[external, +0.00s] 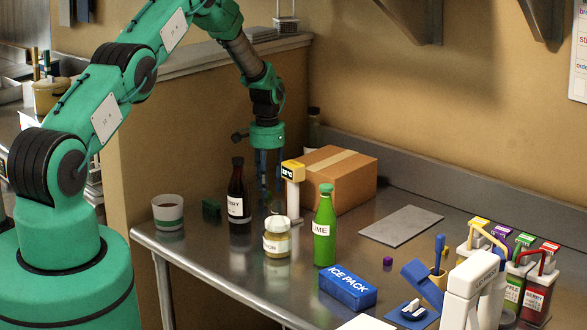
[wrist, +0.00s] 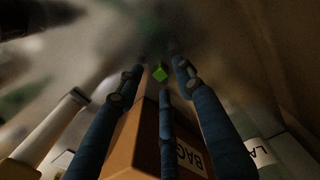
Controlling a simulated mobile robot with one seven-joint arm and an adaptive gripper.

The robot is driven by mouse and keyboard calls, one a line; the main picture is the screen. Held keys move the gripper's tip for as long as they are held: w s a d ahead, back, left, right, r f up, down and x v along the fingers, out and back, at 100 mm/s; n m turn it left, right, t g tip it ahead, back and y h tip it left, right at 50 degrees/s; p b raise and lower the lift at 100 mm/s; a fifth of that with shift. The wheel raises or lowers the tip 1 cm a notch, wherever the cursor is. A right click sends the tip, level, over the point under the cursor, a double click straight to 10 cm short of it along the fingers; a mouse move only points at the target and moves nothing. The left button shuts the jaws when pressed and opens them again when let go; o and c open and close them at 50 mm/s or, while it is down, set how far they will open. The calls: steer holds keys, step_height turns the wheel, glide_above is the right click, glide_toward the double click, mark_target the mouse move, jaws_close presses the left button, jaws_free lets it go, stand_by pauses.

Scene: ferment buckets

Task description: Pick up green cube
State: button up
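My gripper (external: 271,198) points down among the dark bottle, the thermometer post and the cardboard box. I cannot tell the exact distance to the cube.
Close by stand a dark bottle (external: 238,198), a thermometer post (external: 293,191), a cardboard box (external: 340,177), a jar (external: 276,239) and a green lime bottle (external: 325,230). A dark green block (external: 211,210) sits by a white cup (external: 168,213). A tiny purple cube (external: 388,261) lies right.

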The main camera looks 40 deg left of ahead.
steer(key=shift+f, duration=0.6)
steer(key=c, duration=0.7)
steer(key=shift+c, duration=0.4)
steer(key=shift+r, duration=0.15)
steer(key=shift+r+b, duration=0.35)
steer(key=shift+r, duration=4.55)
steer(key=shift+c, duration=0.3)
